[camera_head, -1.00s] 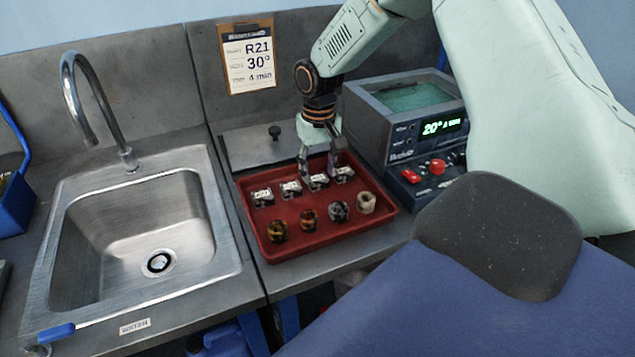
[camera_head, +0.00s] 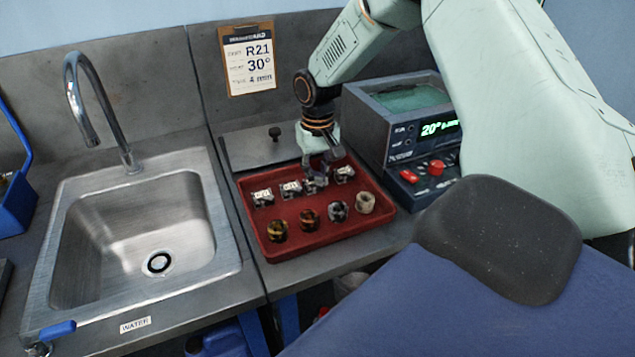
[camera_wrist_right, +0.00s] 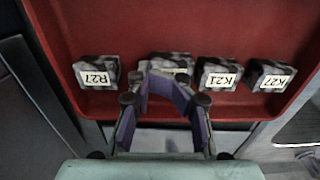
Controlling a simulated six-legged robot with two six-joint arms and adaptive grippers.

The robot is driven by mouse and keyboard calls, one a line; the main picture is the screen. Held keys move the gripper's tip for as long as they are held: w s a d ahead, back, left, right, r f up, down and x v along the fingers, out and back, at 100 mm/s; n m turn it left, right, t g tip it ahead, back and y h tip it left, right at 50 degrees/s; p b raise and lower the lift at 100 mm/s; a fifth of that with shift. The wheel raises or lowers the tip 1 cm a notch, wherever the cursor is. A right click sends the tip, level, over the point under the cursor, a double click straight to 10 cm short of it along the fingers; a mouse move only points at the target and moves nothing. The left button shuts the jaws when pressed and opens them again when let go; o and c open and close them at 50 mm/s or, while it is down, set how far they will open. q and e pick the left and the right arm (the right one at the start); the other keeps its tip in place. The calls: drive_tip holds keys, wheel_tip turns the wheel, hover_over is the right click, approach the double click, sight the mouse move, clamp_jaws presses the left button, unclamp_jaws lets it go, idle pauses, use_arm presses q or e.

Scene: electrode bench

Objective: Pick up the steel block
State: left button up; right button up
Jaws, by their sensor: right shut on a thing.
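My right gripper (camera_head: 319,168) points down over the back row of the red tray (camera_head: 330,238). It is shut on a small grey mottled steel block (camera_head: 315,186), third from the left in that row. In the right wrist view the gripper (camera_wrist_right: 165,85) has its purple-padded fingers on this block (camera_wrist_right: 170,60); its label is mostly hidden. I cannot tell whether the block touches the tray floor. Other labelled blocks sit beside it: R27 (camera_wrist_right: 96,72) on one side, K21 (camera_wrist_right: 218,74) and K27 (camera_wrist_right: 269,76) on the other. My left gripper is not in view.
Several round pieces, including a dark one (camera_head: 338,211) and a pale one (camera_head: 365,203), stand in the tray's front row. A control box with a green display (camera_head: 405,115) stands close right. A sink (camera_head: 135,235) lies left. A clipboard (camera_head: 248,60) hangs behind.

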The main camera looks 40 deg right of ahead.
clamp_jaws()
drive_tip(key=shift+w+r, duration=0.1)
drive_tip(key=shift+r, duration=0.25)
wheel_tip(320, 180, up, 9)
drive_tip(key=shift+p, duration=0.45)
drive_tip(key=o, duration=1.6)
unclamp_jaws()
drive_tip(key=shift+r, duration=0.1)
